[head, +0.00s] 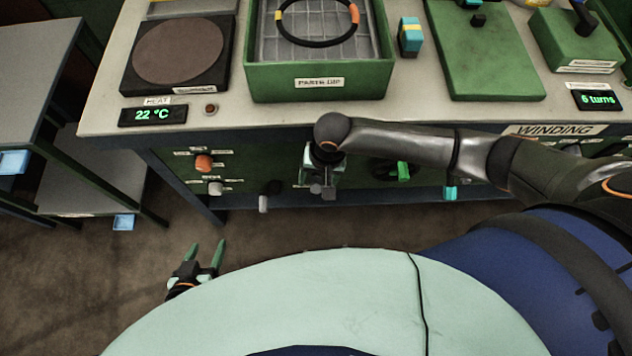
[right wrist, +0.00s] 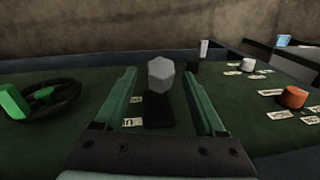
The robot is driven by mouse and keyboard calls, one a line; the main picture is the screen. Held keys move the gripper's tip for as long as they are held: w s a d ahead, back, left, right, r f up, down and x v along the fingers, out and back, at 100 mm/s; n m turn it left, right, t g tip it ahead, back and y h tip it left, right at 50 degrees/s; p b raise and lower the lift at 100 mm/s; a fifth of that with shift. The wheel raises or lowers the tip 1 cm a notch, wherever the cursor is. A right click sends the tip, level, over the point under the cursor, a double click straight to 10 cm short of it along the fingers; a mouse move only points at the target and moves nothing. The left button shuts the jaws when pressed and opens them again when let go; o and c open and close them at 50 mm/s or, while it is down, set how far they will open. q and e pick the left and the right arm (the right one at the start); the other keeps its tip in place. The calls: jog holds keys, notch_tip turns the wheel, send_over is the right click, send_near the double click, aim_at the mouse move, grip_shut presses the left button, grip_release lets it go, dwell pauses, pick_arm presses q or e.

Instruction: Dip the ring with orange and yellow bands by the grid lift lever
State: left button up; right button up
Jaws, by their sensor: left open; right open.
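The black ring (head: 308,42) with orange and yellow bands lies on the grey wire grid (head: 275,50) inside the green tray labelled "PARTS DIP" (head: 262,84). The top of the ring is cut off by the picture edge. My right gripper (head: 322,188) is at the front panel below this tray. In the right wrist view its fingers (right wrist: 166,100) are open, one on each side of a lever with a grey faceted knob (right wrist: 160,74). The label beside this lever is unreadable. My left gripper (head: 206,250) is open and empty, low over the floor, away from the bench.
An orange knob (head: 203,162) and a grey lever (head: 264,199) are left of my right gripper on the panel. A handwheel with a green handle (head: 403,171) is to its right. A hotplate (head: 180,52) reads 22 °C. The floor around my left gripper is clear.

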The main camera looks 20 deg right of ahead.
jog(key=shift+w+a+f, duration=0.1)
jog(key=shift+a+f, duration=0.05)
jog(key=shift+f, duration=0.95)
grip_shut()
dwell(0.7)
